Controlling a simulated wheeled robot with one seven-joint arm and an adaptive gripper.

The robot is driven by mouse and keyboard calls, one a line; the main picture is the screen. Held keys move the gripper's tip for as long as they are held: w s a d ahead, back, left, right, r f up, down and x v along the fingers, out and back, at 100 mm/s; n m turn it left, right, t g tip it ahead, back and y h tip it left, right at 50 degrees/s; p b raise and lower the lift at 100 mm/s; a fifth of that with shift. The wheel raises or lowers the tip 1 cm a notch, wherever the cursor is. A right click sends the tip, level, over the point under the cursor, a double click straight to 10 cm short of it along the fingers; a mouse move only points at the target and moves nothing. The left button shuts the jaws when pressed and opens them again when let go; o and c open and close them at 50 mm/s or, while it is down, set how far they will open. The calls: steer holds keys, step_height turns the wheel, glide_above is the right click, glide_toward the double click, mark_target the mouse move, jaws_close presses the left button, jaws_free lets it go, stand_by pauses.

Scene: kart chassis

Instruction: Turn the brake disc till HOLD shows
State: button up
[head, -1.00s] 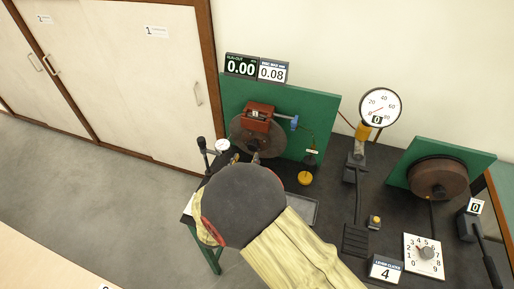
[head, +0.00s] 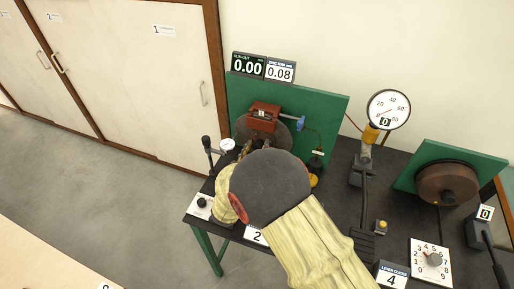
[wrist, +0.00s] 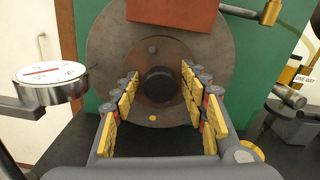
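The brake disc (wrist: 108,50) is a brown-grey round plate with a dark hub (wrist: 159,83), mounted upright on a green board. In the head view the disc (head: 242,130) shows partly behind my arm, with a red caliper (head: 264,117) over its top. My gripper (wrist: 158,84) is open in front of the disc, its yellow-padded fingers spread on either side of the hub. I cannot tell whether the fingers touch the disc. The run-out display (head: 248,66) reads 0.00 and the display beside it (head: 280,70) reads 0.08. No HOLD shows.
A dial gauge (wrist: 50,75) on a stand is close at the left of my gripper. A fitting marked ONE-WAY (wrist: 300,80) is at the right. A pressure gauge (head: 388,109), a lever and a second brown disc (head: 447,184) stand farther right on the dark bench.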

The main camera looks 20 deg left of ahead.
steer(key=c, duration=1)
jaws_close()
